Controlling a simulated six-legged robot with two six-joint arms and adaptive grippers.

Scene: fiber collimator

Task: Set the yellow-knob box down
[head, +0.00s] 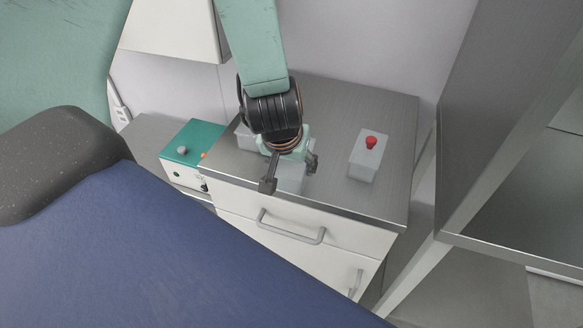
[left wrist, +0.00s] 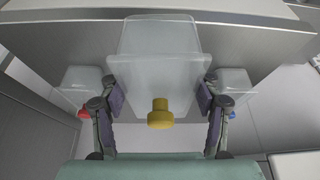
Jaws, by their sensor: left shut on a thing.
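My left gripper (head: 290,174) is over the steel top of the drawer cabinet (head: 392,115), shut on the yellow-knob box. The box (head: 291,180) shows as a pale translucent block between the fingers in the head view; its knob is hidden there by my gripper. In the left wrist view the box (left wrist: 157,58) sits between both finger pads (left wrist: 160,108), with its yellow knob (left wrist: 160,114) facing the camera. I cannot tell whether the box touches the cabinet top. My right gripper is not in view.
A red-knob box (head: 366,158) stands to the right on the cabinet top. A pale box (head: 246,138), partly hidden, is left behind my gripper; a blue knob (left wrist: 228,102) shows in the wrist view. A green-topped device (head: 188,150) is left; a metal shelf (head: 480,130) rises right.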

